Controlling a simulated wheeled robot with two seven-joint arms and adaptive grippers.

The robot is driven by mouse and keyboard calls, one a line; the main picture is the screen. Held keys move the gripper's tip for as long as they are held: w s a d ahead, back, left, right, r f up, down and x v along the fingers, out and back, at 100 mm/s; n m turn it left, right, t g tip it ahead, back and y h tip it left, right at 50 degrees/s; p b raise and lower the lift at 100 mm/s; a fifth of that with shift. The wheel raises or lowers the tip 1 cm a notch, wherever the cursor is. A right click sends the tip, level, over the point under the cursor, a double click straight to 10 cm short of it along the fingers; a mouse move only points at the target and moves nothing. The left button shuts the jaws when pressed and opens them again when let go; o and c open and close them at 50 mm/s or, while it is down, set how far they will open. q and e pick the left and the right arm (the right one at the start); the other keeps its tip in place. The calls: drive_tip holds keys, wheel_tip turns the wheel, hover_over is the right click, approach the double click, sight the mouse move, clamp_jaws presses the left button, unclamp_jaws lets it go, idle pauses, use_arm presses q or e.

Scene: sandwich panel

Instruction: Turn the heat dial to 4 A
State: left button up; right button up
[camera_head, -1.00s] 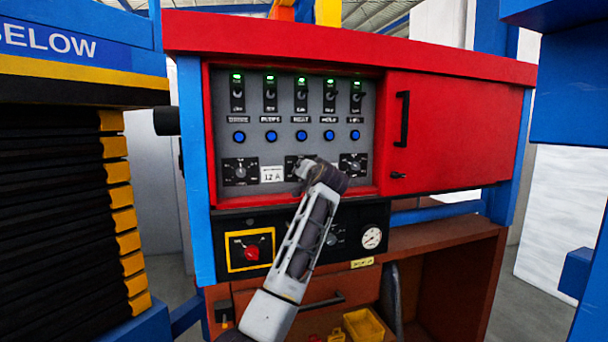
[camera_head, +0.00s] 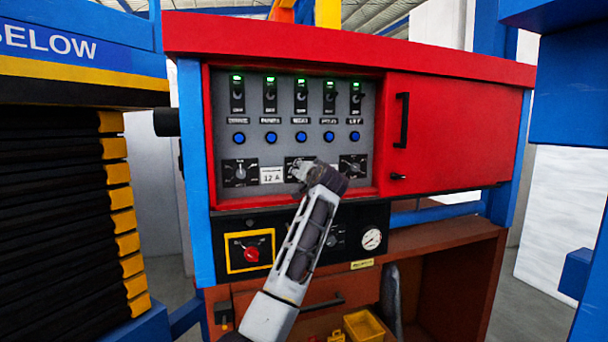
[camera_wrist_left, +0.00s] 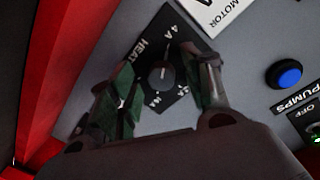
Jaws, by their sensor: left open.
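The heat dial (camera_wrist_left: 160,77) is a dark round knob on a black square plate in the left wrist view. White lettering reads "HEAT" and "4 A" on the plate; other marks are partly covered or too small to read. My left gripper (camera_wrist_left: 166,72) is open, with one finger on each side of the knob; I cannot tell whether they touch it. In the head view my left gripper (camera_head: 303,172) is at the middle dial of the lower row and partly hides it. My right gripper is not in view.
The grey panel (camera_head: 222,120) carries several switches with green lights and blue buttons. A red knob (camera_head: 252,253) sits below, and a red door (camera_head: 455,130) to the right.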

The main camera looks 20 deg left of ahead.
use_arm(q)
drive_tip(key=v, duration=1.2)
idle(0.5)
idle(0.3)
